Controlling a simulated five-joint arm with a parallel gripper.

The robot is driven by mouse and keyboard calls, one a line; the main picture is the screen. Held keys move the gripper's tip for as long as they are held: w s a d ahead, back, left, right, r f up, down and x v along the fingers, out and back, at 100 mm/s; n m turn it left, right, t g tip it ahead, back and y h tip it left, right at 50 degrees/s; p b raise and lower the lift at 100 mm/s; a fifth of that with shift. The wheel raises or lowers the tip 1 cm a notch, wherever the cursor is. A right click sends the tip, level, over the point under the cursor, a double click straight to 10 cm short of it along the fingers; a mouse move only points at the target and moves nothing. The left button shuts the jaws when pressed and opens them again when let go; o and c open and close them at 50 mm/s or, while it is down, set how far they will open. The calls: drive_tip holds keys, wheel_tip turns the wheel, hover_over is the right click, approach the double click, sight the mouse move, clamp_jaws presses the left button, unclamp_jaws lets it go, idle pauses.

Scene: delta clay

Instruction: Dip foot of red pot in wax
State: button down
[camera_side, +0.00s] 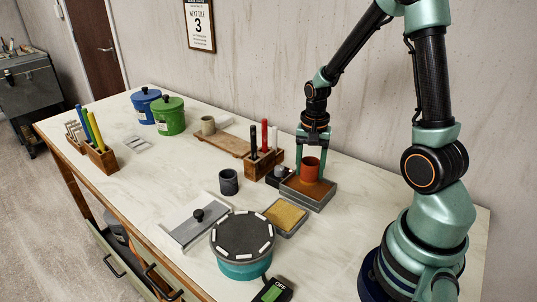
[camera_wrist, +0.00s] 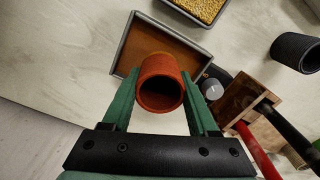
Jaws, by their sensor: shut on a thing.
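The red pot (camera_side: 310,168) is upright between the fingers of my gripper (camera_side: 314,165), over the wax tray. In the wrist view the pot (camera_wrist: 160,84) shows its open rim, with a finger of my gripper (camera_wrist: 160,100) on each side, shut on it. The wax tray (camera_side: 306,197) is a shallow grey pan with flat brown wax; it also shows in the wrist view (camera_wrist: 127,47). The pot's foot is hidden or too small to tell whether it touches the wax.
A grey tray with a yellow textured pad (camera_side: 286,215) lies in front of the wax tray. A wooden tool block (camera_side: 264,161) and a small black-topped item (camera_side: 279,176) stand close left. A dark grey cup (camera_side: 228,182) and a round banding wheel (camera_side: 243,237) stand further off.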

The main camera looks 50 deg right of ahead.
sight(311, 158)
drive_tip(key=shift+r, duration=1.55)
